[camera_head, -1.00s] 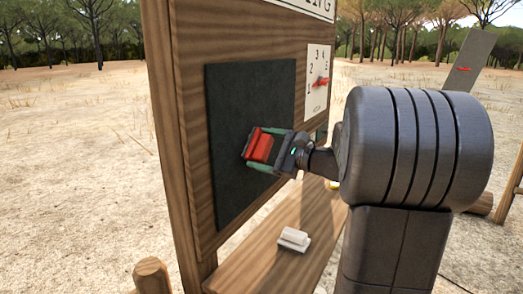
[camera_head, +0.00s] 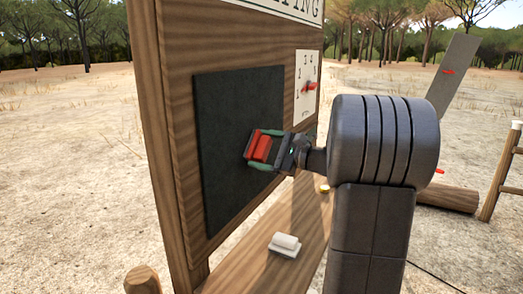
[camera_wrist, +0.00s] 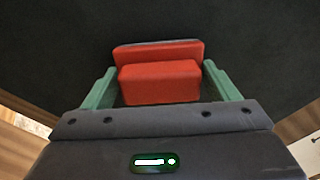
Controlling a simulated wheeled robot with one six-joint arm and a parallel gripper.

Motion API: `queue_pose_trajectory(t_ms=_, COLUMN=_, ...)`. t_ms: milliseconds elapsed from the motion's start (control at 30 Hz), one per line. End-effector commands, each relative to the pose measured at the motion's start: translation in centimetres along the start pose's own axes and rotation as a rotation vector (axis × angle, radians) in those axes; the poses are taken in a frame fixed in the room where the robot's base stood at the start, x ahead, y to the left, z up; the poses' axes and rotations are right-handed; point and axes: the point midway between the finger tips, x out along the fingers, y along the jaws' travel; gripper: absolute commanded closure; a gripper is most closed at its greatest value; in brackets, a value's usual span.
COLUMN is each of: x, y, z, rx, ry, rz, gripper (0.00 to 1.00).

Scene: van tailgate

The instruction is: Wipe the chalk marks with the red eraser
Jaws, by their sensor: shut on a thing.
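The red eraser (camera_head: 261,147) is between the green fingers of my gripper (camera_head: 265,150), in front of the blackboard. In the wrist view the eraser (camera_wrist: 160,80) lies between both fingertips (camera_wrist: 160,88), its dark pad edge facing the board. The gripper is shut on it. The eraser is against or very close to the dark blackboard (camera_head: 225,110); I cannot tell if it touches. The board's surface looks plain dark, and I see no clear chalk marks on it in either view. The board behind the eraser and gripper is hidden.
The blackboard hangs on a wooden panel (camera_head: 175,150) with a shelf (camera_head: 250,274) below. A white block (camera_head: 285,245) lies on the shelf. A numbered dial card (camera_head: 305,95) is to the right of the board. A log (camera_head: 450,198) lies on the ground at right.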

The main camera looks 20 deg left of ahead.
Motion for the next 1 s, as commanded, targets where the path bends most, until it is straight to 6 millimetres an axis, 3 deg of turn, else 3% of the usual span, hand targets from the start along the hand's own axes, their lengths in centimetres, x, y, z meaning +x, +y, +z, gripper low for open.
queue_pose_trajectory(t_ms=200, x=0.2, y=-1.5, z=-1.3, rx=0.001, ry=0.001, rz=0.000, gripper=0.37)
queue_pose_trajectory(t_ms=1000, x=0.1, y=-4.4, z=-4.3, rx=0.000, ry=0.000, rz=0.000, gripper=0.37)
